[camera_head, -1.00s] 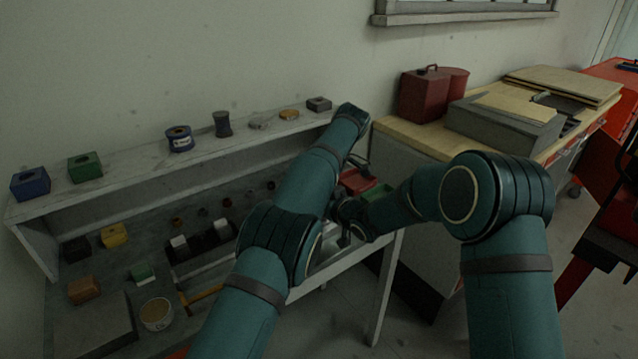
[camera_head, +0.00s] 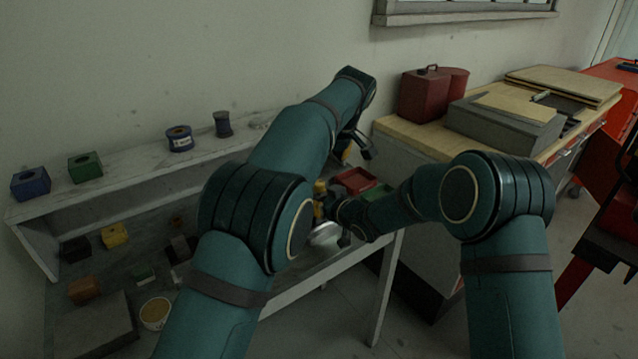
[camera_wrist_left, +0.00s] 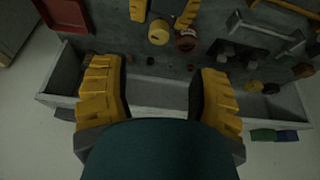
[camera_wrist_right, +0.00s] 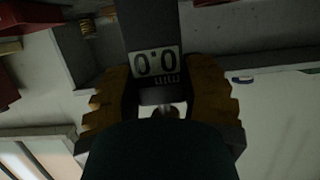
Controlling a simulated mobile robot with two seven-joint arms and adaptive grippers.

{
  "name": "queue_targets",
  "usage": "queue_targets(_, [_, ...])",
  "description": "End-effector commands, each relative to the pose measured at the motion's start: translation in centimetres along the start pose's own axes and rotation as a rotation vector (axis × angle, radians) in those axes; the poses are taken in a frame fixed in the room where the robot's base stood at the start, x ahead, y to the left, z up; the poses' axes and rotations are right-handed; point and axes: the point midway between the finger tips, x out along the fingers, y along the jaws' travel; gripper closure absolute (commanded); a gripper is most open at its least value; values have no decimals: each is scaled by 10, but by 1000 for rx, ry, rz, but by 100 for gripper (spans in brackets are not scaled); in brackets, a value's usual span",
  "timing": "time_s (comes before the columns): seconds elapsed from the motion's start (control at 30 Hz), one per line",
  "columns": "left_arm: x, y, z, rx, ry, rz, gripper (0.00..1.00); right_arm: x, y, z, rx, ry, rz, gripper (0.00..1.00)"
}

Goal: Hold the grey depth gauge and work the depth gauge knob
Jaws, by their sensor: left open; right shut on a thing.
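The grey depth gauge (camera_wrist_right: 152,25) is between the yellow fingers of my right gripper (camera_wrist_right: 157,88), which is shut on it; its display reads 0.0 in the right wrist view. A small pale rounded part shows below the display, but I cannot tell whether it is the knob. My left gripper (camera_wrist_left: 160,78) is open and empty, its yellow fingers spread wide above the bench. In the head view my arms hide the gauge.
A grey bench (camera_head: 290,285) with a raised shelf (camera_head: 120,188) stands by the wall, holding blocks and spools. A red tray (camera_head: 356,180) lies near my right gripper. A wooden-topped cabinet (camera_head: 400,135) with a red can (camera_head: 424,95) stands at the right.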

Motion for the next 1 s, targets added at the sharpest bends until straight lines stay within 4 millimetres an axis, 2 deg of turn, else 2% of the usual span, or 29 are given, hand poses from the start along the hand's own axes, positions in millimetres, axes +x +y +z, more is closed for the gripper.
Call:
queue_targets(0.03, [-10,-2,1,42,1,19,40,0,0,0,0,0,0,100])
queue_targets(0.1, [-19,-4,2,93,3,39,40,0,0,0,0,0,0,100])
queue_targets(0.27, [-22,-5,4,145,7,58,40,0,0,0,0,1,0,100])
queue_targets(0.37, [-12,-4,4,149,6,57,40,0,0,0,0,1,0,100])
queue_targets(0.8, [68,0,4,146,6,56,40,0,0,0,0,1,0,100])
queue_targets(1.0, [88,2,3,146,7,58,40,0,0,0,0,1,0,100])
